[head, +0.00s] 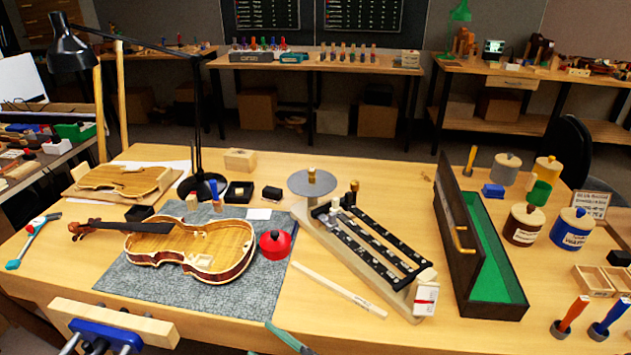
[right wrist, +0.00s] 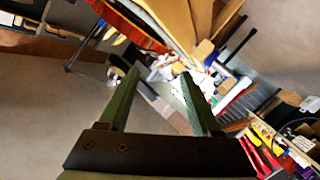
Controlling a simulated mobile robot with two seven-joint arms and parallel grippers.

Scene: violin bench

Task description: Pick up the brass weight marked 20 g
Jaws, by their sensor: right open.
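No marking of 20 g can be read in either view. In the head view a small brass weight (head: 311,175) stands on the round grey pan (head: 298,184) of a beam balance (head: 372,240). Another small brass-coloured piece (head: 354,186) is at the far end of the balance beams. My right gripper (right wrist: 160,102) shows in the right wrist view, with its two green fingers wide apart and nothing between them. It is away from the balance, with floor and blurred furniture beyond it. My left gripper cannot be made out.
A violin body (head: 200,248) lies on a grey mat (head: 130,284), with a red pot (head: 275,244) beside it. A long dark case with green lining (head: 490,262) stands right of the balance, with several jars beyond. A green piece (head: 290,338), unclear, shows at the bench front.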

